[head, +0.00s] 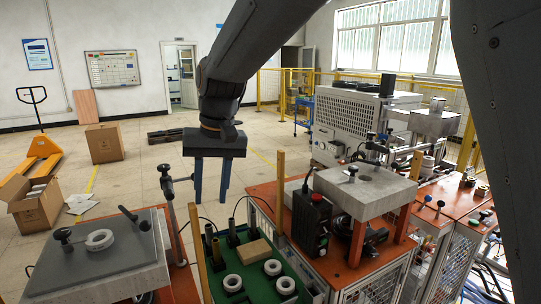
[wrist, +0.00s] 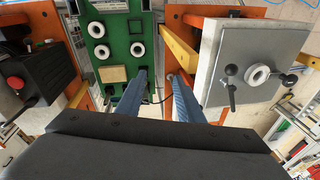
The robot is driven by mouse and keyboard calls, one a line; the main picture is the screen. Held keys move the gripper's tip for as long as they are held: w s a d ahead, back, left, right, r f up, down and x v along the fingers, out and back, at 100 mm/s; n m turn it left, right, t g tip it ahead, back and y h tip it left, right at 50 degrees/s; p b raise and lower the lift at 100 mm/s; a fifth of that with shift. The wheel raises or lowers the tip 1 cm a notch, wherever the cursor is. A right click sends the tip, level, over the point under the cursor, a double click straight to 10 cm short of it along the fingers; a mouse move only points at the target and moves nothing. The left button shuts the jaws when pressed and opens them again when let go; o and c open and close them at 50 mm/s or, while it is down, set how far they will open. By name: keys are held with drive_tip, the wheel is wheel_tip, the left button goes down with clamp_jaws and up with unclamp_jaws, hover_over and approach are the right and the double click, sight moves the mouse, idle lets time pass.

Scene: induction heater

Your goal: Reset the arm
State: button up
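My gripper (head: 210,196) hangs in the upper middle of the head view, its two blue fingers pointing down and well apart. Nothing is between them. In the wrist view the fingers (wrist: 158,78) also stand apart with an empty gap. They are above the gap between a green board (wrist: 108,42) and a grey plate fixture (wrist: 222,82), apparently touching neither. The green board also shows in the head view (head: 240,262), with several white rings and a tan block (head: 254,253). The grey plate (head: 118,262) carries one white ring (head: 100,239).
A thick grey-topped fixture (head: 362,190) stands on an orange table at right, with a black control box (head: 311,224) beside it. Thin upright posts (head: 281,178) rise near the green board. A white machine (head: 352,118) stands behind. Open floor lies at the back left.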

drive_tip(key=s+d+f+m+b, duration=0.1)
drive_tip(key=d+f, duration=0.5)
drive_tip(key=d, duration=0.4)
drive_tip(key=s+d+f+m+b, duration=0.1)
drive_tip(key=d+f, duration=0.4)
drive_tip(key=d, duration=0.5)
drive_tip(key=s+d+f+m+h+b, duration=0.1)
drive_tip(key=s+d+f, duration=0.3)
drive_tip(key=d, duration=0.3)
drive_tip(key=s+d+f+m+b, duration=0.1)
drive_tip(key=s+d+f, duration=0.4)
drive_tip(key=s+d, duration=0.1)
drive_tip(key=shift+s+d+t+h, duration=0.2)
drive_tip(key=shift+d+t+h, duration=0.2)
drive_tip(key=shift+d, duration=0.15)
drive_tip(key=shift+d+f, duration=0.1)
